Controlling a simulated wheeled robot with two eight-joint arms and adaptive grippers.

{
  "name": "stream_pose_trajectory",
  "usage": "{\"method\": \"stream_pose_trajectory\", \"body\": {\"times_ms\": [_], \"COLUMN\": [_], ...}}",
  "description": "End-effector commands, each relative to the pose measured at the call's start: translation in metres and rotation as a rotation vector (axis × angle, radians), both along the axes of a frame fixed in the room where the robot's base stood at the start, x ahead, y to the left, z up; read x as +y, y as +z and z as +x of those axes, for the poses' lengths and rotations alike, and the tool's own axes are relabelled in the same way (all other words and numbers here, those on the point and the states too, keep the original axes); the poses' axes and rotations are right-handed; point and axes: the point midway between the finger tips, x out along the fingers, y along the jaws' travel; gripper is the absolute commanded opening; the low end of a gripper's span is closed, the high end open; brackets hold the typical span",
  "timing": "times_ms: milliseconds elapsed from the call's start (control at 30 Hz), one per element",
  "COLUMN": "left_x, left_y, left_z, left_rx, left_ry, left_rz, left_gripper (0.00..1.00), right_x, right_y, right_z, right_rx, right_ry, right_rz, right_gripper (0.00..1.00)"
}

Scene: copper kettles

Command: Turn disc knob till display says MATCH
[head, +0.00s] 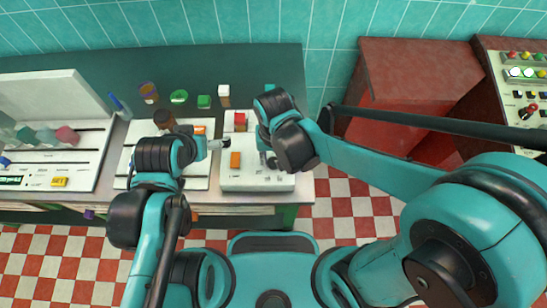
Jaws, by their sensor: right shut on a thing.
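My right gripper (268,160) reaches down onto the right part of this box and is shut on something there. Its own arm hides most of what it grips, so I cannot make out the disc knob.
A red cabinet (405,75) and a button console (520,90) are at right.

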Motion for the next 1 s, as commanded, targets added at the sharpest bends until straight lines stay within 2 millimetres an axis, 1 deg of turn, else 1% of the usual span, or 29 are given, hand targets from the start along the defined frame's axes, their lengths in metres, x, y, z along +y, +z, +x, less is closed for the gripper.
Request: {"method": "stream_pose_trajectory", "body": {"times_ms": [500, 533, 600, 867, 1000], "left_x": [0.0, 0.0, 0.0, 0.0, 0.0], "left_y": [0.0001, 0.0001, 0.0001, 0.0001, 0.0001], "left_z": [0.0, -0.0001, -0.0001, -0.0001, 0.0], "left_rx": [0.0, 0.0, 0.0, 0.0, 0.0], "left_ry": [0.0, 0.0, 0.0, 0.0, 0.0], "left_rz": [0.0, 0.0, 0.0, 0.0, 0.0], "left_gripper": [1.0, 1.0, 1.0, 1.0, 1.0], "right_x": [0.0, 0.0, 0.0, 0.0, 0.0], "right_y": [-0.0001, -0.0001, -0.0001, 0.0, 0.0059], "right_z": [0.0, 0.0, 0.0, 0.0, 0.0], "right_rx": [0.0, 0.0, 0.0, 0.0, 0.0], "right_ry": [-0.022, -0.022, -0.022, -0.022, -0.022], "right_rz": [0.0, 0.0, 0.0, 0.0, 0.0], "right_gripper": [0.01, 0.35, 0.51, 0.51, 0.51]}}
